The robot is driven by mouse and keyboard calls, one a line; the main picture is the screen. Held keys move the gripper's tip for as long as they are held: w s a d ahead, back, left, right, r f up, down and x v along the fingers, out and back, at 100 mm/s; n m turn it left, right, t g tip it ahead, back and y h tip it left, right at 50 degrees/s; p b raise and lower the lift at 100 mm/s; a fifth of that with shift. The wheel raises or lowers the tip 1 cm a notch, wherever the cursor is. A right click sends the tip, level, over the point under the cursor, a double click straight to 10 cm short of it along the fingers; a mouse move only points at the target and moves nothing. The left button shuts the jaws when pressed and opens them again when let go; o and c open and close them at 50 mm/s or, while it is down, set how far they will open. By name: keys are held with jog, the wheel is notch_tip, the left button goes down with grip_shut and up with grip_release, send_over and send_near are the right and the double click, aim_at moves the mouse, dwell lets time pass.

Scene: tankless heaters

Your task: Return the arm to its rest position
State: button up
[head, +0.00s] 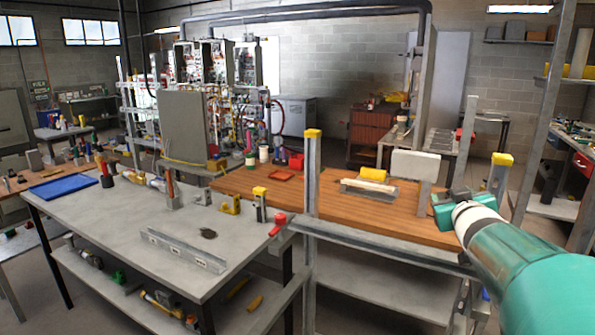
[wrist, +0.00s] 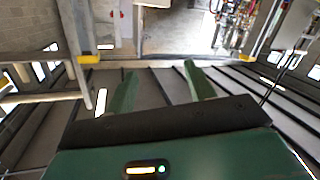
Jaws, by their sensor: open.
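My arm, teal with a white ring, reaches in from the lower right of the head view. Its end, my gripper (head: 447,207), is above the right end of the wooden bench top (head: 355,205), near a grey post with a yellow cap (head: 497,175). In the wrist view my gripper (wrist: 158,85) shows two green fingers spread well apart with nothing between them. The wrist view is tilted, with ceiling or wall panels behind the fingers. I cannot tell whether the gripper touches anything.
A second yellow-capped post (head: 312,180) stands at the bench's front edge. A grey worktable (head: 110,225) with a blue tray (head: 63,187) and tools fills the left. A grey panel (head: 184,125) and wired heater units stand behind. Shelving (head: 545,110) rises at right.

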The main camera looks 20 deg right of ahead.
jog(key=s+a+f+g+y, duration=0.2)
jog(key=s+a+f, duration=0.15)
jog(key=a, duration=0.65)
jog(key=s+a+f+g+y, duration=0.15)
jog(key=a+f, duration=0.25)
jog(key=a, duration=0.6)
jog(key=s+a+f+n+g+y, duration=0.1)
jog(key=s+a+f+g+y, duration=0.1)
jog(key=s+a+f, duration=0.2)
jog(key=s+a+f+n+g+y, duration=0.1)
jog(key=s+a+f+g+y, duration=0.1)
jog(key=s+a, duration=0.7)
notch_tip(320, 180, down, 3)
jog(key=shift+a+r+g, duration=0.2)
jog(key=shift+a+g, duration=0.65)
jog(key=shift+a, duration=0.2)
